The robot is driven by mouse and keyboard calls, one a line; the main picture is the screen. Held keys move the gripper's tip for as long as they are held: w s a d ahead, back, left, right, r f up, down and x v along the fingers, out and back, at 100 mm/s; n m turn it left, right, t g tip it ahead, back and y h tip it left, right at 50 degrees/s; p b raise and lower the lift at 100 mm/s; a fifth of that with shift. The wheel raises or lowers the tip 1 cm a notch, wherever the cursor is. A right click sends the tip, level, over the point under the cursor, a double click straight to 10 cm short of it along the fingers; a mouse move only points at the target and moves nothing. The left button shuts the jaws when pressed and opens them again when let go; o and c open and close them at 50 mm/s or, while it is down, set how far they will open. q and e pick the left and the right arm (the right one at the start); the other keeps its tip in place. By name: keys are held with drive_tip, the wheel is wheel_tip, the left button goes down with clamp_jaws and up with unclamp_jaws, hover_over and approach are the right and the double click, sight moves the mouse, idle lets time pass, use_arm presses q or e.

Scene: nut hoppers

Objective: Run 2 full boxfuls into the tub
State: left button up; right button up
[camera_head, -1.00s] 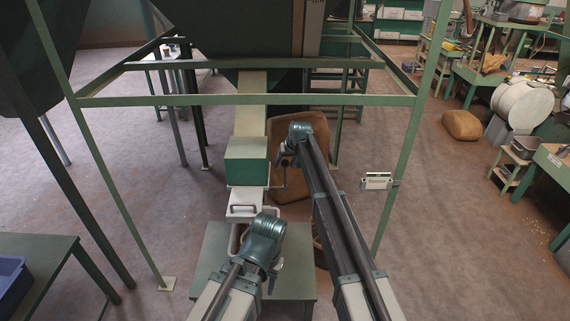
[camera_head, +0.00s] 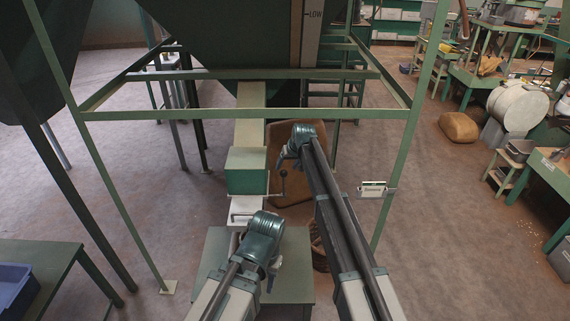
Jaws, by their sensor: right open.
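A green box (camera_head: 247,172) sits under a pale sloping chute (camera_head: 250,132) that comes down from the dark hopper (camera_head: 220,45). A white part with a handle (camera_head: 242,212) juts out below the box. A small crank with a dark knob (camera_head: 283,174) stands at the box's right side. My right gripper (camera_head: 284,166) is open, just above and beside this knob; I cannot tell whether they touch. My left gripper (camera_head: 273,277) hangs over the green table, its jaws mostly hidden. I cannot make out a tub below the box; my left arm covers much of that spot.
A green table (camera_head: 213,255) stands under the box. Green frame posts and a crossbar (camera_head: 330,114) surround the hopper. A blue bin (camera_head: 14,287) sits at lower left.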

use_arm(q)
wheel_tip(320, 180, up, 6)
drive_tip(key=p, duration=0.5)
drive_tip(key=shift+r, duration=0.2)
use_arm(e)
drive_tip(key=v, duration=0.7)
use_arm(q)
wheel_tip(320, 180, down, 10)
drive_tip(key=b, duration=1)
drive_tip(key=shift+f, duration=0.2)
use_arm(e)
drive_tip(key=s+d+f+g+h, duration=0.1)
drive_tip(key=s+f, duration=0.3)
drive_tip(key=s, duration=1.1)
drive_tip(key=s+d+f+n+g+h, duration=0.1)
drive_tip(key=s+f, duration=0.3)
drive_tip(key=s, duration=1)
drive_tip(key=s+d+f+g+h, duration=0.1)
drive_tip(key=s+f+g+h, duration=0.1)
drive_tip(key=s, duration=1.3)
wheel_tip(320, 180, down, 3)
drive_tip(key=shift+s+r+g, duration=0.2)
drive_tip(key=shift+s+g, duration=0.15)
drive_tip(key=shift+g, duration=0.15)
use_arm(q)
drive_tip(key=shift+c, duration=0.3)
use_arm(e)
drive_tip(key=shift+d, duration=0.1)
